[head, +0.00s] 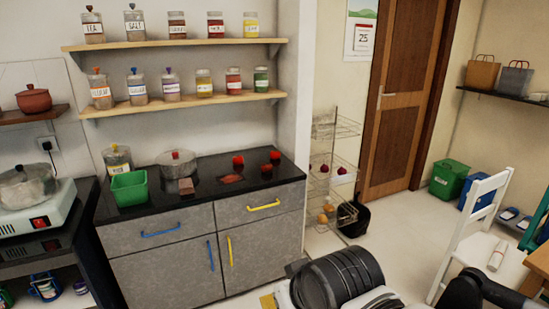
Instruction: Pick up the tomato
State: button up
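Several small round red things that look like tomatoes sit on the black countertop (215,190), toward its right half. One tomato (238,160) stands at the back. Another tomato (275,156) is farther right, with a third red round thing (266,168) just in front of it. They are small in the picture, so I cannot be sure each is a tomato. Black and white parts of my own body show at the bottom edge, well in front of the counter. My gripper's fingers are not visible.
The counter also holds a green bin (129,188), a lidded pot (177,164), a brown block (186,187) and a flat reddish piece (231,178). A shelf of jars (180,103) hangs above. A wire rack (335,130) and white chair (480,225) stand right.

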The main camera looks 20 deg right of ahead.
aim_at(266, 167)
jog(key=i+l, duration=1.4)
jog(key=l, duration=0.2)
